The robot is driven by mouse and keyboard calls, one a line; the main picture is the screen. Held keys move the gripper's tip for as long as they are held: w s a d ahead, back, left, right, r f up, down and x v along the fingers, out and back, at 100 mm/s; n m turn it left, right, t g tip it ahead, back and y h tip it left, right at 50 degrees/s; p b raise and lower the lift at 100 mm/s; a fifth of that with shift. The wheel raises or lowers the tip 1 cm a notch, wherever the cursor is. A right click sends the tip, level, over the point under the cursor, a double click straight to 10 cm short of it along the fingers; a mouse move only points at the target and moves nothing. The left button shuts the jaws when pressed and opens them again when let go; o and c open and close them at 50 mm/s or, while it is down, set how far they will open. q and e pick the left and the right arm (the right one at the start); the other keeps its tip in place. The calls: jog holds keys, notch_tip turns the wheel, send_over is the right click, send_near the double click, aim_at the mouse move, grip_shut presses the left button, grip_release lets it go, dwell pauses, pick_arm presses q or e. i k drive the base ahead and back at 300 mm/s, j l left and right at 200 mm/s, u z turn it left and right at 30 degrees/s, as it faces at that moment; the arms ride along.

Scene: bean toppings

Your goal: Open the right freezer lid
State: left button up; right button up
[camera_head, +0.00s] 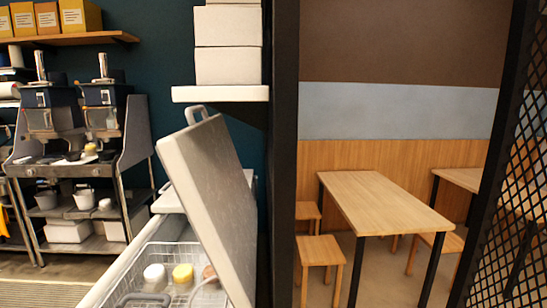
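The freezer (122,272) stands at the lower middle, partly cut off by the bottom edge. One freezer lid (208,200) is raised and stands steeply tilted over the opening, with a small grey handle (197,113) at its top edge. Under it the freezer is open and shows a white wire basket (168,252). In the basket are a white-topped jar (155,272), a yellow-topped jar (182,274) and a brownish one (209,272) partly behind the lid. Neither of my grippers is in view.
A dark post (284,150) stands close to the right of the lid. A white shelf (220,94) with white boxes hangs above it. A wooden table (385,201) and stools are at the right, and machines on a metal stand (75,170) at the left.

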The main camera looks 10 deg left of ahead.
aim_at(201, 162)
jog(key=i+j+z, duration=0.2)
jog(key=j, duration=0.35)
jog(key=j+z, duration=0.15)
jog(key=j, duration=0.45)
jog(key=i+j+z, duration=0.2)
jog(key=j, duration=0.4)
jog(key=k, duration=0.1)
